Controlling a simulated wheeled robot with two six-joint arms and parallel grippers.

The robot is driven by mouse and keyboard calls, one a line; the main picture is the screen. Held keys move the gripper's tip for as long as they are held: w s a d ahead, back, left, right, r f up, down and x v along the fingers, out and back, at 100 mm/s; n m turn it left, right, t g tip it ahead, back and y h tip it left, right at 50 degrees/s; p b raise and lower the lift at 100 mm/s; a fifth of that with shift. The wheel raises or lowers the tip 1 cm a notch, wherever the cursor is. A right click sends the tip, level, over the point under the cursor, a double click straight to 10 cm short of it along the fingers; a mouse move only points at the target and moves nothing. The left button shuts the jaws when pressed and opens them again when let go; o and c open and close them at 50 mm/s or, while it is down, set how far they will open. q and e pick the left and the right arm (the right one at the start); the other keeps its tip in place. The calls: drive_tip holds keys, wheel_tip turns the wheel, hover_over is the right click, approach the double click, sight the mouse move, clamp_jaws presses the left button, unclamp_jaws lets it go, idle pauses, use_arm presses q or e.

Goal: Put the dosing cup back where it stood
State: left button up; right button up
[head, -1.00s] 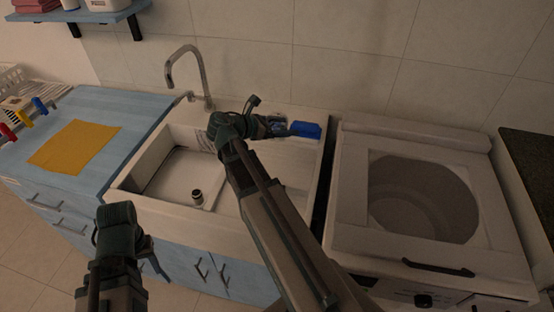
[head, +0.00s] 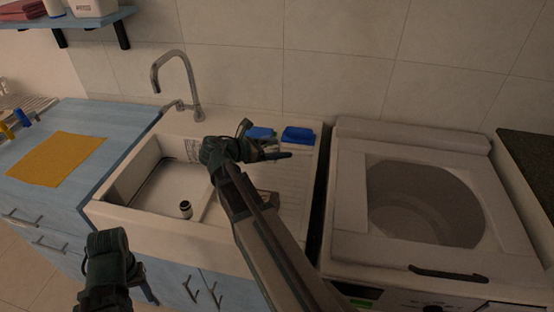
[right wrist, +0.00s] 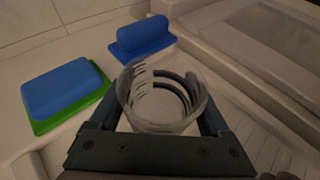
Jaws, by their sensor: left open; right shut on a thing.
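The dosing cup (right wrist: 160,98) is a clear ring-like cup in the right wrist view, between the two dark fingers of my right gripper (right wrist: 163,108). My right gripper is shut on it, over the pale drainboard beside the sink. In the head view my right gripper (head: 284,155) is in front of the blue items at the back of the drainboard; I cannot clearly make out the cup there. My left gripper (head: 146,284) is open and empty, low in front of the sink cabinet.
A blue sponge on a green base (right wrist: 62,90) and a blue-handled block (right wrist: 143,38) stand close by; the block also shows in the head view (head: 299,136). The sink basin (head: 165,190) is left, the washing machine (head: 425,205) right. The ribbed drainboard (head: 295,190) has free room.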

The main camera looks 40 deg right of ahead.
drive_tip(key=shift+f+b, duration=1.2)
drive_tip(key=shift+f, duration=0.4)
drive_tip(key=shift+f, duration=0.1)
drive_tip(key=shift+f, duration=0.15)
drive_tip(key=o, duration=1.4)
drive_tip(key=shift+c, duration=0.2)
drive_tip(key=shift+r, duration=0.3)
drive_tip(key=p+v, duration=0.4)
drive_tip(key=v, duration=0.7)
drive_tip(key=shift+r, duration=0.1)
drive_tip(key=shift+a+p, duration=0.3)
drive_tip(key=shift+a, duration=0.15)
